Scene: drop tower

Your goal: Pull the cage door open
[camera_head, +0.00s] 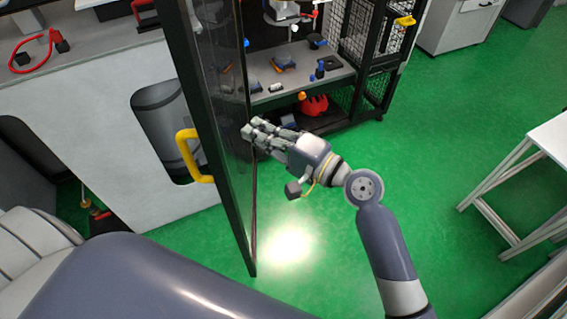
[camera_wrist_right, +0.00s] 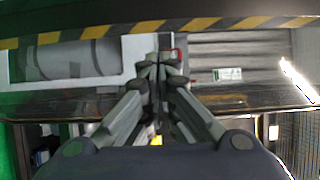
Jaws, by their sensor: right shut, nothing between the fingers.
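The cage door (camera_head: 203,100) is a tall dark-framed panel. In the head view it stands swung out from the cage (camera_head: 375,75), and the opening to its right shows the shelf inside. A yellow handle (camera_head: 188,155) is on the door's left face. My right gripper (camera_head: 250,132) is on the other side of the door, at its inner face, with shut, empty fingers. Whether the fingertips touch the panel is hard to tell. The shut fingers also show in the right wrist view (camera_wrist_right: 158,72), in front of a dark horizontal bar. My left gripper is out of view.
The cage shelf (camera_head: 330,78) holds small tools and parts, with a red object (camera_head: 312,105) below it. A white table (camera_head: 550,140) stands at the right. A grey-white cabinet (camera_head: 95,115) is behind the door at left. Green floor (camera_head: 450,130) is clear between cage and table.

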